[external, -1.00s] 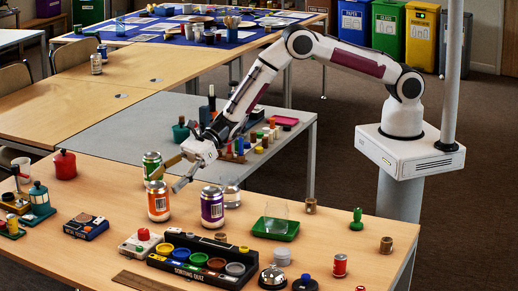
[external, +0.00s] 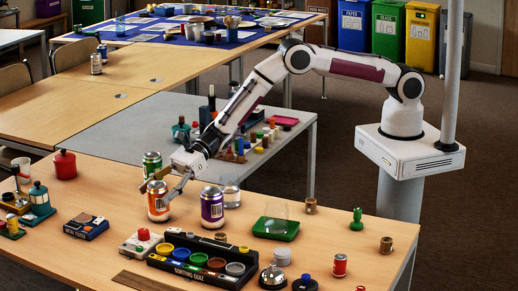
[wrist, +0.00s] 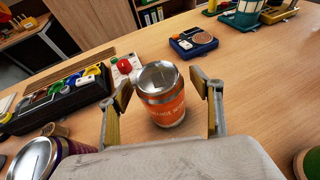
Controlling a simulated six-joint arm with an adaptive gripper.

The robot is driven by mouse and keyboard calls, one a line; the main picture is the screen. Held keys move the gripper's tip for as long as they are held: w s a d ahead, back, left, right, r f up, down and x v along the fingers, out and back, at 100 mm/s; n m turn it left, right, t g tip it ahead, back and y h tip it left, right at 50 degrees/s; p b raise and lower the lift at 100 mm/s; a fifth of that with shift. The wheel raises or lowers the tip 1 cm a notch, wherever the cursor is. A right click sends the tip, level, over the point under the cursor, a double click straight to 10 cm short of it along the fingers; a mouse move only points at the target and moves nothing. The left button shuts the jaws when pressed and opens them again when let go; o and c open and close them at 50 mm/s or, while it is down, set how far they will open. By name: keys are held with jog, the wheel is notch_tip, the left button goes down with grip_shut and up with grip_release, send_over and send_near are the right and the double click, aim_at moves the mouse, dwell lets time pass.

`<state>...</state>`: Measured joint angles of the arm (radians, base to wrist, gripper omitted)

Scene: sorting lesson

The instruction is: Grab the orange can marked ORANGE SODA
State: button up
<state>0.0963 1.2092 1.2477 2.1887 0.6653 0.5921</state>
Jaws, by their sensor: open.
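The orange can (external: 158,203) stands upright on the wooden table in the external view. In the wrist view the orange can (wrist: 164,98) has a silver top and pale lettering that I can only partly read. My gripper (external: 162,187) is at the can in the external view. In the wrist view my gripper (wrist: 164,92) is open, with one finger on each side of the can. A small gap shows between the can and the fingers.
A purple can (external: 212,208) stands close on the right and a green can (external: 152,164) just behind. A black sorting tray (external: 205,262) with coloured cups lies in front. A clear glass (external: 231,192) stands behind the purple can.

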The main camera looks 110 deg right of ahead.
jog(key=shift+c, duration=0.5)
jog(key=c, duration=0.8)
jog(key=shift+r, duration=0.15)
jog(key=shift+r, duration=4.9)
